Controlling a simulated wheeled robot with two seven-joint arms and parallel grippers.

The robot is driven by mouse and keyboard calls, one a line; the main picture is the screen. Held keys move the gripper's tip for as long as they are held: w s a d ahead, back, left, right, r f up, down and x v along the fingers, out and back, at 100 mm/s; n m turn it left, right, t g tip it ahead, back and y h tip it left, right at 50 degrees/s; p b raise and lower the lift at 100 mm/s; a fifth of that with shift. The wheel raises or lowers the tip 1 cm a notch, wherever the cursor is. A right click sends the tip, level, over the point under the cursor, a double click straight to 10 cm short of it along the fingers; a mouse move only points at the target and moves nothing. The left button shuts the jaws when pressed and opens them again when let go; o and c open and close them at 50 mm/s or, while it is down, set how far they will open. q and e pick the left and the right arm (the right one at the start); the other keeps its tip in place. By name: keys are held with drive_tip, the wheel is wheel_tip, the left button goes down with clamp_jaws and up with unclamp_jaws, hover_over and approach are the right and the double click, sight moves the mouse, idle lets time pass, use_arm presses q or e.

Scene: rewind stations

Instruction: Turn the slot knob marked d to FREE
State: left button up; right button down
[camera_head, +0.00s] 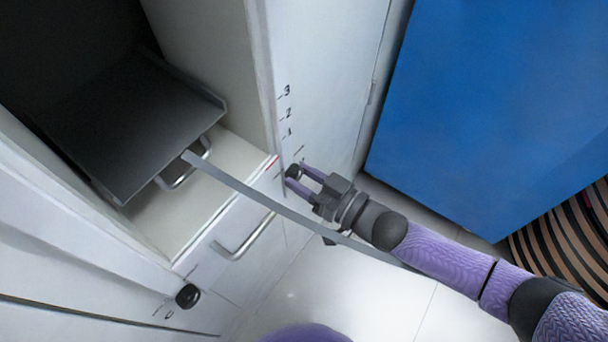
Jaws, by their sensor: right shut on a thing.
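A small dark knob (292,171) sits on the white cabinet front, below a column of marks numbered 1, 2 and 3. My right gripper (300,178) reaches it from the right, and its two purple fingers are shut on it. The fingers partly hide the knob, and I cannot read a letter d or the word FREE beside it. A second black knob (187,297) is on the lower white panel at the left, with small marks around it; no gripper is near it. My left gripper is not in view.
A dark tray (140,125) with a metal handle juts from the open cabinet bay. A long grey strip (255,195) runs from there under my right arm. A drawer handle (243,238) is below. A blue panel (490,100) and striped disc (570,245) stand right. Pale floor lies between.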

drive_tip(key=m, duration=0.5)
drive_tip(key=shift+f+m, duration=0.1)
drive_tip(key=shift+m, duration=0.9)
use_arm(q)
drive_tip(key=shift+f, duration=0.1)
use_arm(e)
drive_tip(key=shift+m, duration=0.6)
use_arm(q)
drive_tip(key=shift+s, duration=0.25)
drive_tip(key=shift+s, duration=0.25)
use_arm(e)
drive_tip(key=shift+c, duration=1.3)
unclamp_jaws()
